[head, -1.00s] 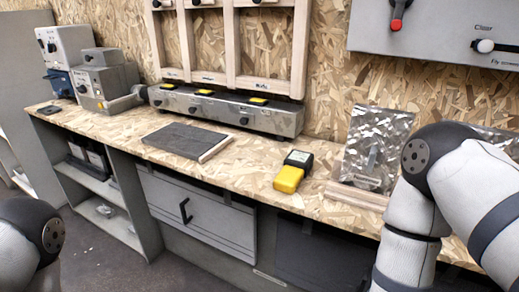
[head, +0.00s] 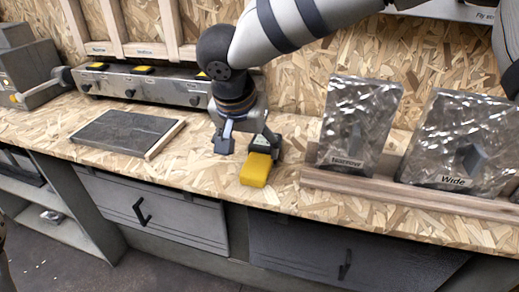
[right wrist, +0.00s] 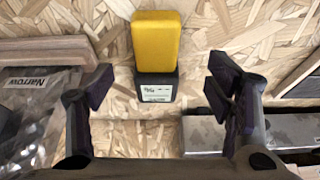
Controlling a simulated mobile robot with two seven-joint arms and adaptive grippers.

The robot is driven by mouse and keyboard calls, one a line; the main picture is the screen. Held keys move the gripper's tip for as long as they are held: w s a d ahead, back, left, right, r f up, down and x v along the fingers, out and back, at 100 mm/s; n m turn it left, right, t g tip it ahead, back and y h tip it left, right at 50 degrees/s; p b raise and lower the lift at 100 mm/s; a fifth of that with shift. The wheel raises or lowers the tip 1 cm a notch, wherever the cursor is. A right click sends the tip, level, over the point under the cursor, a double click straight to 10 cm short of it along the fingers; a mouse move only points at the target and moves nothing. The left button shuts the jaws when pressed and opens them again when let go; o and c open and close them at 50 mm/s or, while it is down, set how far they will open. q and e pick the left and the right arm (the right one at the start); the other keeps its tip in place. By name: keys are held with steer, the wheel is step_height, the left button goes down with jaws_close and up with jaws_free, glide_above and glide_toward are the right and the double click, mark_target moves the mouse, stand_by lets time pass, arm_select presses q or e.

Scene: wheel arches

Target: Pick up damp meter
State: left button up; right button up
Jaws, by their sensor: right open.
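The damp meter (head: 256,168) lies on the wooden worktop, a yellow block with a dark end partly hidden behind my gripper in the head view. In the right wrist view the damp meter (right wrist: 156,50) shows its yellow body and dark end with a white label. My right gripper (head: 243,146) is open and empty above the meter's dark end. In the right wrist view, the open fingers (right wrist: 163,88) stand to either side of the meter, apart from it. My left gripper is not in view.
A dark slab (head: 127,131) with a wooden edge lies left on the worktop (head: 190,165). A wooden rack (head: 390,195) with clear bags, labelled "Wide" and "Narrow", stands right. A metal rail unit (head: 150,88) with knobs runs behind. Drawers sit below the front edge.

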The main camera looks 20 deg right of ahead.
mark_target(256, 165)
steer(key=x, duration=0.8)
steer(key=shift+s+d, duration=0.1)
steer(key=shift+s, duration=0.25)
steer(key=c, duration=1.1)
